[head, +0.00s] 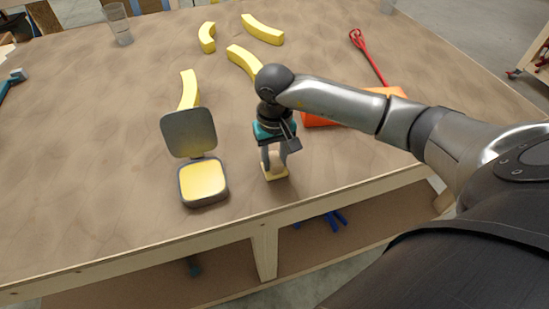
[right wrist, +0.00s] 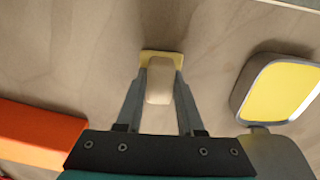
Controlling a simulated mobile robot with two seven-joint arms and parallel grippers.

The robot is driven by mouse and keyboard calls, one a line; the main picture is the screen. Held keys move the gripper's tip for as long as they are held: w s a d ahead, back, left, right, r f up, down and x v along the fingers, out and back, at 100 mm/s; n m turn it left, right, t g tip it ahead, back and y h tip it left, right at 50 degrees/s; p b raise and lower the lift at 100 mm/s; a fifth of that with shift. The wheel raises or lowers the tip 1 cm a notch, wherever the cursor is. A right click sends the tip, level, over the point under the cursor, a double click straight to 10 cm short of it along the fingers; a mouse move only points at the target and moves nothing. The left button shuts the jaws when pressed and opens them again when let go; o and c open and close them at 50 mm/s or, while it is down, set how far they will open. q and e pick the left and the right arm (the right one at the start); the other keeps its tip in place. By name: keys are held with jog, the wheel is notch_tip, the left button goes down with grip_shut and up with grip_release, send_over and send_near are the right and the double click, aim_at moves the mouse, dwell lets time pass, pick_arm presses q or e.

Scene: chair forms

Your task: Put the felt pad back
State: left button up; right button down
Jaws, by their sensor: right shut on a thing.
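The felt pad (head: 276,174) appears as a thin yellow plate with a cream block-shaped grip on top. My right gripper (head: 274,158) is shut on the cream grip, with the yellow plate below the fingertips, low over the table near its front edge. The right wrist view shows the felt pad (right wrist: 161,82) between the two fingers. Whether it touches the table I cannot tell. A grey case (head: 206,203) stands open to its left, with its lid (head: 188,132) raised at the back and a yellow surface inside. My left gripper is not in view.
Several yellow curved pieces (head: 262,30) lie on the table (head: 90,130) toward the back. An orange dustpan-like thing (head: 318,119) with a red handle lies behind my right arm. A clear glass (head: 119,26) stands at the back left. The table's left is mostly clear.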

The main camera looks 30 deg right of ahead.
aim_at(274, 158)
jog(key=shift+f, duration=0.2)
jog(key=c, duration=0.5)
grip_release()
jog(key=shift+r, duration=0.15)
notch_tip(274, 158, up, 12)
jog(key=shift+r, duration=0.1)
